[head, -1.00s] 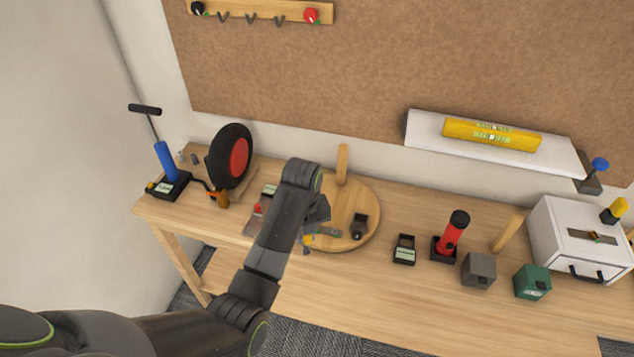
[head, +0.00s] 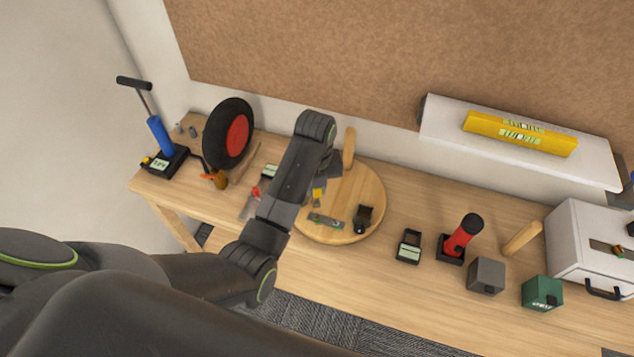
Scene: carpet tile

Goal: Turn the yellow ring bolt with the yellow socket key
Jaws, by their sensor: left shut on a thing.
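My left gripper (head: 318,184) is over the round wooden turntable (head: 367,188), pointing down and partly hidden behind its own wrist. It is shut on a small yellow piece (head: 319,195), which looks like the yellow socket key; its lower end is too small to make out. A small grey and green plate (head: 325,221) lies on the turntable just below the yellow piece. I cannot make out the yellow ring bolt with certainty. My right gripper is not in view.
A black holder (head: 363,218) and an upright wooden peg (head: 349,148) are on the turntable. A wheel (head: 229,135) and blue pump (head: 160,140) stand left. A black gauge (head: 408,247), red torch (head: 462,237), grey block (head: 486,275), green box (head: 542,292) and white drawer box (head: 592,240) stand right.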

